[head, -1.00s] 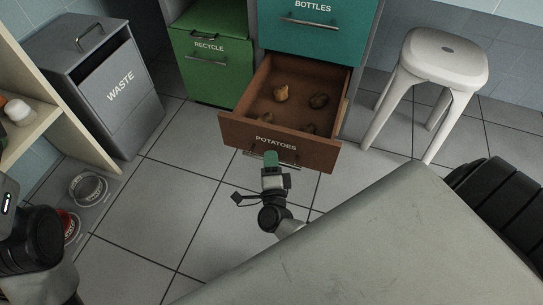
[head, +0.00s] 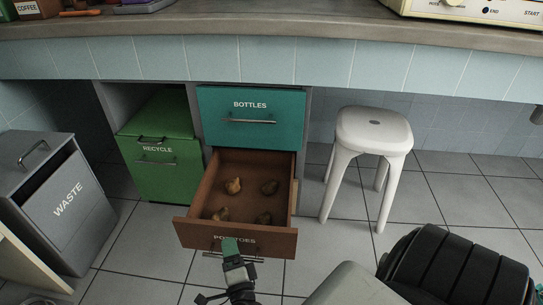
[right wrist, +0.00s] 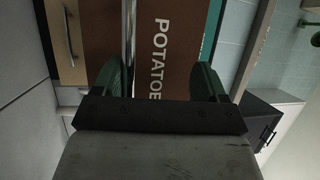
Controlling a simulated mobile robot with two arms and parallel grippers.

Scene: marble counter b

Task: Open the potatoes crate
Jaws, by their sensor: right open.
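The brown potatoes crate (head: 236,238) is a drawer under the teal bottles drawer (head: 250,117). It is pulled out, and several potatoes (head: 234,186) lie inside it. My right gripper (head: 231,246) is in front of the crate's front panel, at its bar handle (head: 212,255). In the right wrist view, the open green fingers (right wrist: 161,80) point at the panel with its lettering, and the handle bar (right wrist: 129,45) runs between them, nearer one finger. I cannot tell whether they touch it. My left gripper is not in view.
A green recycle bin (head: 158,150) stands left of the drawers, and a grey waste bin (head: 56,205) stands at the far left. A white stool (head: 371,135) stands to the right. Tiled floor (head: 320,255) is free around the crate's front.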

